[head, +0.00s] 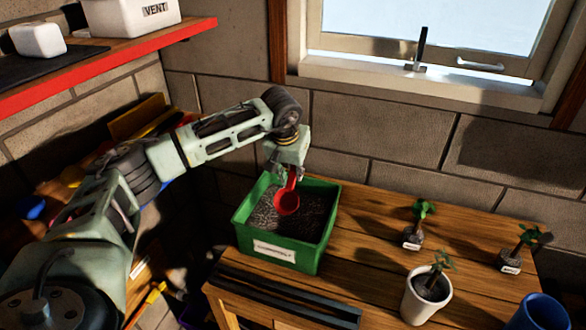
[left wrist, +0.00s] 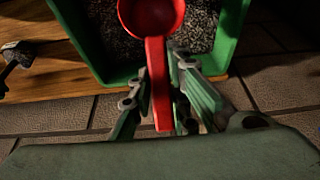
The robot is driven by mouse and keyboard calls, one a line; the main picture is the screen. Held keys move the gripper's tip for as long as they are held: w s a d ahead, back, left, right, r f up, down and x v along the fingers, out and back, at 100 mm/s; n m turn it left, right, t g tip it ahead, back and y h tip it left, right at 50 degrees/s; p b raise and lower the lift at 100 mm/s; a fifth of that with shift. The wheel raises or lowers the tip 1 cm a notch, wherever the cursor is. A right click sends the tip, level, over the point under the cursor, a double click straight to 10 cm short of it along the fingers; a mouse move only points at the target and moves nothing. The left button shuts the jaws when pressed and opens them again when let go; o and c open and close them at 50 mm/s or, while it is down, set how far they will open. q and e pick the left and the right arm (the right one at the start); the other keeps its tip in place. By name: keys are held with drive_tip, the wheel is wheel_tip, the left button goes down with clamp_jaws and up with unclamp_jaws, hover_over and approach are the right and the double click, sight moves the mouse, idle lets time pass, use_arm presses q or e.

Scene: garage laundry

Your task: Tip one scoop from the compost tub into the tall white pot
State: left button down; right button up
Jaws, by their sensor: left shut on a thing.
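The compost tub (head: 276,248) is a green, labelled box on the wooden bench, with dark, speckled compost (head: 312,212) inside. My left gripper (head: 290,172) is above the tub's back part, shut on the handle of a red scoop (head: 287,203). In the left wrist view the scoop's handle (left wrist: 158,85) runs between the fingers and its bowl (left wrist: 152,14) is over the compost. Whether the bowl touches the compost or holds any, I cannot tell. The tall white pot (head: 427,303) stands at the front right of the bench, with a small plant in it. My right gripper is not in view.
Two small labelled seedlings (head: 412,238) (head: 511,262) stand behind and right of the white pot. A blue pot (head: 540,312) is at the bottom right corner. Dark strips (head: 285,293) lie before the tub. Bare bench lies between tub and pot.

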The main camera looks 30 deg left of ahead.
use_arm(q)
wheel_tip(320, 180, down, 6)
drive_tip(key=b, duration=0.4)
drive_tip(key=shift+f, duration=0.25)
drive_tip(key=shift+s+d+f, duration=0.1)
drive_tip(key=shift+s+f, duration=0.05)
drive_tip(key=shift+f, duration=0.05)
idle(0.5)
wheel_tip(320, 180, up, 8)
drive_tip(key=p, duration=0.5)
drive_tip(key=shift+f, duration=0.15)
wheel_tip(320, 180, up, 7)
drive_tip(key=p, duration=0.4)
drive_tip(key=shift+f, duration=0.1)
